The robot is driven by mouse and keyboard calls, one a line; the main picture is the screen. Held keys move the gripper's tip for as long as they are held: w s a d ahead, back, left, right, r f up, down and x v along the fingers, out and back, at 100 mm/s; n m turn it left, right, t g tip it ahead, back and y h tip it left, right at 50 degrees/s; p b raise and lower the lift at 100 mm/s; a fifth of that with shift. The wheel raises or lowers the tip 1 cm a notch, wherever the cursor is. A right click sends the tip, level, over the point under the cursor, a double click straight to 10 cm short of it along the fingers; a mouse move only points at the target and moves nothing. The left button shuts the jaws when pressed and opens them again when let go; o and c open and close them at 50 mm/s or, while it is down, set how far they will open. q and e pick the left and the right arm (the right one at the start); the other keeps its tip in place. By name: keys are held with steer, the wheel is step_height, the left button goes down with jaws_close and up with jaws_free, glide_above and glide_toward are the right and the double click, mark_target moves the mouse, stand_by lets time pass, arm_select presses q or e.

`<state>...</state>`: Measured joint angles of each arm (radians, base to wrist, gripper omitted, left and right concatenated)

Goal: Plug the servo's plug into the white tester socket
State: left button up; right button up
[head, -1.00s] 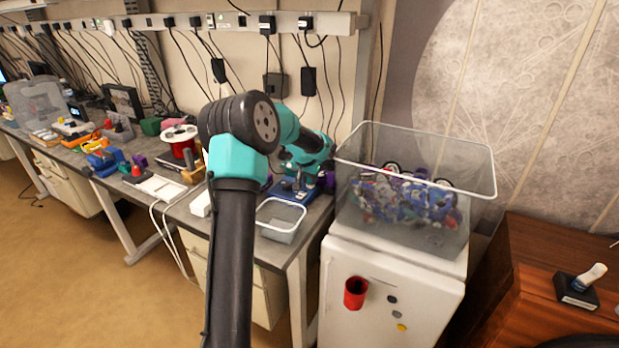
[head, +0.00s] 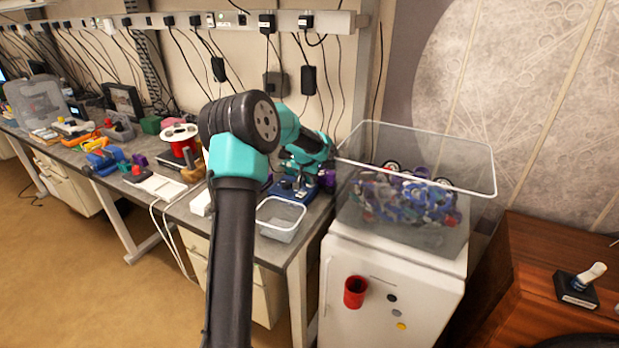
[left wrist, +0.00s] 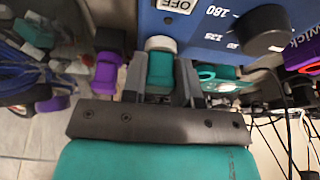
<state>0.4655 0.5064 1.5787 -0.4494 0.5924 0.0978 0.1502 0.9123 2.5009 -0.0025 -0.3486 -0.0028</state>
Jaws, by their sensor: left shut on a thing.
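The blue servo tester (head: 294,188) stands near the right end of the bench. In the left wrist view its blue face (left wrist: 207,30) shows an OFF label, numbers and a black knob (left wrist: 262,33). My left gripper (left wrist: 160,84) is shut on a teal plug (left wrist: 160,70), one dark finger on each side. The white socket (left wrist: 161,43) is straight beyond the plug and looks in line with it. The two seem to meet, but I cannot tell how deep the plug sits. Another teal part (left wrist: 217,76), perhaps the servo, lies right of the fingers. My right gripper is not seen.
A purple plug (left wrist: 105,72) at a dark reddish socket (left wrist: 111,39) is close to the left finger. A purple item (left wrist: 304,45) lies at the right. A clear tray (head: 281,219) stands before the tester; a large clear bin (head: 415,225) is right of it.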

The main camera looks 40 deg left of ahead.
arm_select(q)
steer(key=shift+f, duration=0.1)
steer(key=o, duration=1)
steer(key=shift+c, duration=0.2)
steer(key=v, duration=1.7)
steer(key=shift+r, duration=0.25)
